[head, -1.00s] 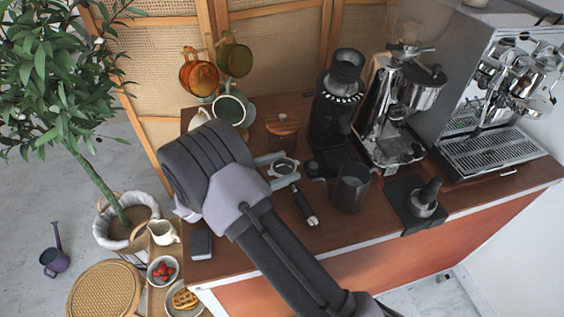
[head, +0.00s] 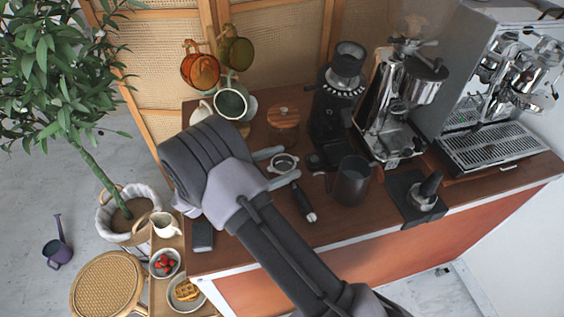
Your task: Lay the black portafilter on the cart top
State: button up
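The portafilter (head: 303,203) has a black handle and a round metal basket head. It is over the cart top (head: 245,248), left of the dark pitcher, with its handle pointing toward the front edge. My gripper (head: 283,165) reaches in from the left, with one grey finger on each side of the basket head. I cannot tell whether the fingers press on the head or stand slightly apart from it. I also cannot tell whether the portafilter rests on the wood or is just above it.
A dark pitcher (head: 350,182) stands right of the portafilter, and a black grinder (head: 338,110) is behind it. A wooden-lidded jar (head: 283,122) is behind my gripper. A tamper (head: 427,190) on a black mat and an espresso machine (head: 500,90) are at the right.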

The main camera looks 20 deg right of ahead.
jog(key=shift+o, duration=0.7)
jog(key=p+v, duration=0.4)
jog(key=v, duration=1.3)
jog(key=shift+a, duration=0.25)
jog(key=shift+d, duration=0.1)
